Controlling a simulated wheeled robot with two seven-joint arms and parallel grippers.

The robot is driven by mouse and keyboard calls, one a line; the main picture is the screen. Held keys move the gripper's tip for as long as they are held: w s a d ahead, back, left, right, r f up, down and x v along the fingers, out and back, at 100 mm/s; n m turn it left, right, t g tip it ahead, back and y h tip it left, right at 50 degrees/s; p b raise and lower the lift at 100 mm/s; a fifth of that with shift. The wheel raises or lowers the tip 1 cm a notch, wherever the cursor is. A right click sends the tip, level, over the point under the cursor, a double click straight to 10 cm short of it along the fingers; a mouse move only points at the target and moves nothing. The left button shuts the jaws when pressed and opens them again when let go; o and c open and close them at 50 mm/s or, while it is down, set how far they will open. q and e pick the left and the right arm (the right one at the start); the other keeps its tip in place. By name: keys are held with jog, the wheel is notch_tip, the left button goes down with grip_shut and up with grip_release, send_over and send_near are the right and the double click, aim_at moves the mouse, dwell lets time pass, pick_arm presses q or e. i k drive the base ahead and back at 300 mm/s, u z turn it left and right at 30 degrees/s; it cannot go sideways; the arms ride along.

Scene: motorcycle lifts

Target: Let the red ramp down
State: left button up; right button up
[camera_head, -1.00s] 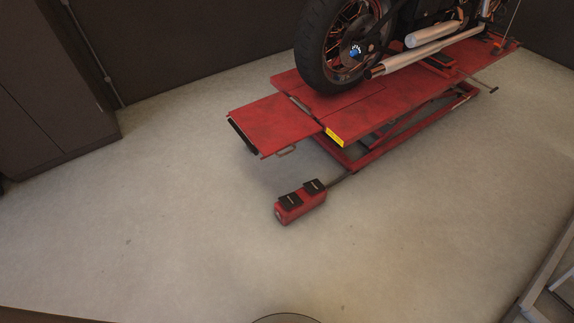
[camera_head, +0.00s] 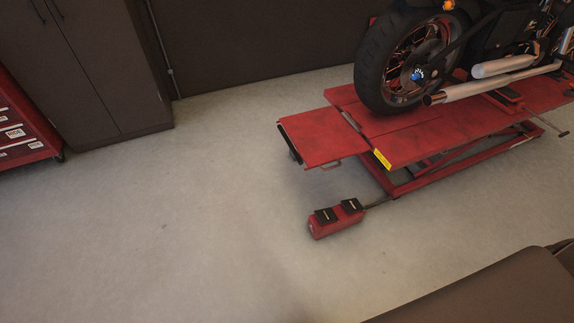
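The red ramp (camera_head: 313,137) is the flat flap at the near left end of the red motorcycle lift (camera_head: 425,138). It sticks out about level with the lift's raised deck, clear of the floor, with a dark edge at its left end. A small handle shows under its front side. A red foot pedal box (camera_head: 336,219) with two black pedals stands on the floor in front of the lift, joined to it by a dark rod. Neither of my grippers shows in the head view.
A motorcycle (camera_head: 440,65) stands on the lift, its wheel near the ramp. Dark cabinets (camera_head: 85,75) and a red drawer chest (camera_head: 22,130) stand at the left. A brown surface (camera_head: 500,295) fills the lower right corner. The floor (camera_head: 170,220) left of the lift is clear.

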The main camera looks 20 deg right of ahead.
aim_at(323, 135)
jog(key=u, duration=0.15)
jog(key=i, duration=1.1)
jog(key=z, duration=2.25)
